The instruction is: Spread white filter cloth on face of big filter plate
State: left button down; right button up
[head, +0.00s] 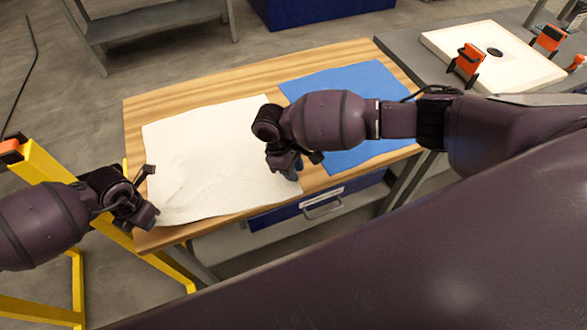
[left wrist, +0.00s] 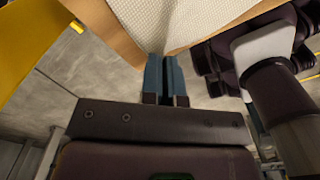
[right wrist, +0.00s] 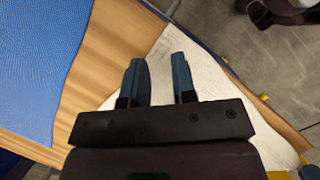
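The white filter cloth (head: 205,150) lies nearly flat on the left part of a wooden table. My left gripper (head: 148,200) is at its near left corner; in the left wrist view the fingers (left wrist: 166,70) are together, with the corner of the cloth (left wrist: 180,20) at their tips. My right gripper (head: 285,165) is over the cloth's right side. In the right wrist view its fingers (right wrist: 157,75) are open, with a clear gap, near the cloth's edge (right wrist: 215,90). A white square plate with a dark central hole (head: 480,50), probably the big filter plate, lies at the far right.
A blue sheet (head: 345,85) lies on the wooden table (head: 190,98), right of the cloth. A yellow frame (head: 60,170) stands at the left. A drawer (head: 320,205) is under the table.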

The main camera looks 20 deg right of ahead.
aim_at(297, 187)
jog(key=o, duration=0.7)
notch_tip(297, 187, up, 4)
jog(key=w+a, duration=0.2)
jog(key=a, duration=0.1)
jog(key=shift+d+x, duration=0.15)
jog(key=shift+x, duration=2.25)
jog(key=shift+d+x, duration=0.15)
jog(key=shift+x, duration=2.25)
jog(key=shift+w, duration=0.1)
jog(key=shift+c, duration=0.3)
